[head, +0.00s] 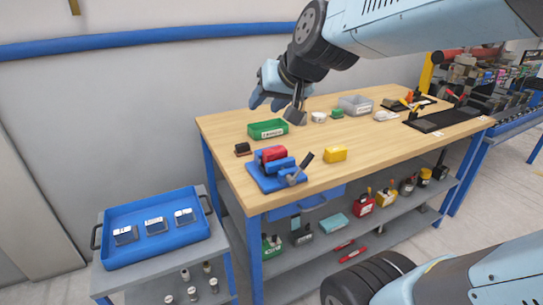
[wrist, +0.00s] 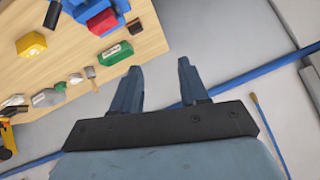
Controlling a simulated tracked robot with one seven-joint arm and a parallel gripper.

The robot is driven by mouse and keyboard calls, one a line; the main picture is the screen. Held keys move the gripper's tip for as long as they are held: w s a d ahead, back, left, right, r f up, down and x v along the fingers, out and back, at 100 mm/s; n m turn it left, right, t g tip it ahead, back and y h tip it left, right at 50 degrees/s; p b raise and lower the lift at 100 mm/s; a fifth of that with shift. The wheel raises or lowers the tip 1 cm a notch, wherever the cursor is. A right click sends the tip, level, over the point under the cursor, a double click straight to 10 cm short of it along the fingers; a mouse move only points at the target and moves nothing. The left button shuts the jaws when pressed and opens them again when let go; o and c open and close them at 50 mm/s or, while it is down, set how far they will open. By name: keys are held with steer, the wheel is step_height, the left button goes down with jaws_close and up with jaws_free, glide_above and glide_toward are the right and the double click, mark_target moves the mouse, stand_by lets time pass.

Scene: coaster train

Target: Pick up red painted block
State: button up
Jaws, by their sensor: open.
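A red block (head: 272,154) sits in a blue vise-like fixture (head: 262,183) near the front left corner of the wooden workbench. I cannot tell how firmly the fixture holds it. The red block (wrist: 102,22) also shows at the top of the wrist view, with part of the blue fixture (wrist: 75,8) beside it. My gripper (head: 267,103) is above the back left part of the bench, beyond and well above the red block. In the wrist view my gripper (wrist: 158,78) has its two fingers spread, with nothing between them.
A green bin (head: 268,129) stands behind the red block, and a yellow block (head: 335,154) lies to its right. A grey bin (head: 356,105) and small items stand farther back. A blue tray (head: 155,252) is on a lower cart at left. A blue pipe (head: 150,38) runs along the wall.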

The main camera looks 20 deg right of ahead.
steer(key=o, duration=0.6)
steer(key=w+a+r+m+t, duration=0.1)
steer(key=w+a, duration=0.1)
steer(key=w, duration=0.4)
steer(key=w+a+r+m+t, duration=0.1)
steer(key=w+a+m+t, duration=0.1)
steer(key=w, duration=0.5)
steer(key=shift+a+r+t, duration=0.15)
steer(key=shift+a+t, duration=0.15)
steer(key=shift+a, duration=0.1)
steer(key=w+m+h, duration=0.1)
steer(key=w, duration=0.1)
steer(key=w+f+m+h, duration=0.1)
steer(key=w, duration=0.1)
steer(key=w+f+m+t+h, duration=0.1)
steer(key=w+m, duration=0.1)
steer(key=shift+a+f+h, duration=0.2)
steer(key=shift+f+h, duration=0.05)
steer(key=shift+h, duration=0.05)
steer(key=m+g+h, duration=0.7)
steer(key=g+h, duration=0.2)
steer(key=h, duration=0.2)
glide_toward(273, 150)
steer(key=shift+x, duration=4.1)
